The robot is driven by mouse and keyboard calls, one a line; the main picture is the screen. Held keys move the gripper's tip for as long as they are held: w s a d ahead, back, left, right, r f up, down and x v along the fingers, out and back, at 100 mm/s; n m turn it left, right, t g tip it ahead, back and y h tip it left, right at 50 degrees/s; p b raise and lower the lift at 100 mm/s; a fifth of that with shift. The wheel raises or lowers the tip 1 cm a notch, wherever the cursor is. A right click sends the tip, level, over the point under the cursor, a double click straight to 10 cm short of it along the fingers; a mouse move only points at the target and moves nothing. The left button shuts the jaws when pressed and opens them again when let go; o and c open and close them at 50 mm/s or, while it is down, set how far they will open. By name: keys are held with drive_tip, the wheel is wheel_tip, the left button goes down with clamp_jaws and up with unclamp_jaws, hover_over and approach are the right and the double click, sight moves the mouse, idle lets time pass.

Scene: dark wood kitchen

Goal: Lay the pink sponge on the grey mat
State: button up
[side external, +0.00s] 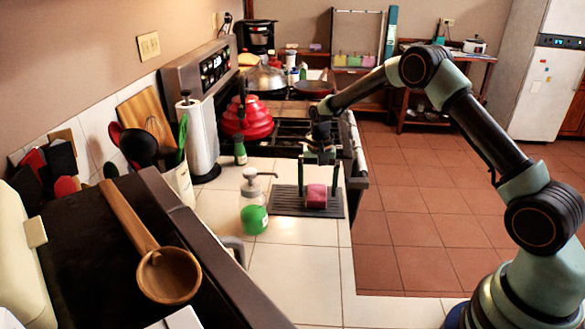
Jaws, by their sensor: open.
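The pink sponge (316,196) rests on the grey mat (289,203), right of the mat's middle and inside its edges as far as I can see. The mat is dark grey and ribbed, and lies flat on the white tiled counter. My gripper (318,187) points down over the mat, with its green fingers apart. One finger is left of the sponge and the other is at its right. The fingers are around or just behind the sponge; their exact depth and any touch are hard to tell.
A soap bottle (254,205) with green liquid stands just left of the mat. A small green bottle (240,152), a paper towel roll (197,138) and a red pot (247,120) are farther back. The counter in front of the mat is clear; its edge is to the right.

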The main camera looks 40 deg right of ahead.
wheel_tip(320, 180, up, 12)
wheel_tip(320, 180, up, 7)
drive_tip(key=n+t, duration=0.1)
drive_tip(key=n, duration=0.1)
hover_over(317, 191)
drive_tip(key=s+a, duration=0.3)
drive_tip(key=s, duration=0.1)
drive_tip(key=s+a+r+n+t, duration=0.2)
drive_tip(key=s+n, duration=0.1)
drive_tip(key=s, duration=0.6)
drive_tip(key=s+a+r+n+t, duration=0.2)
drive_tip(key=s+a+n, duration=0.1)
drive_tip(key=s, duration=0.7)
drive_tip(key=shift+n+t, duration=0.3)
drive_tip(key=shift+n, duration=0.2)
drive_tip(key=shift+a, duration=0.1)
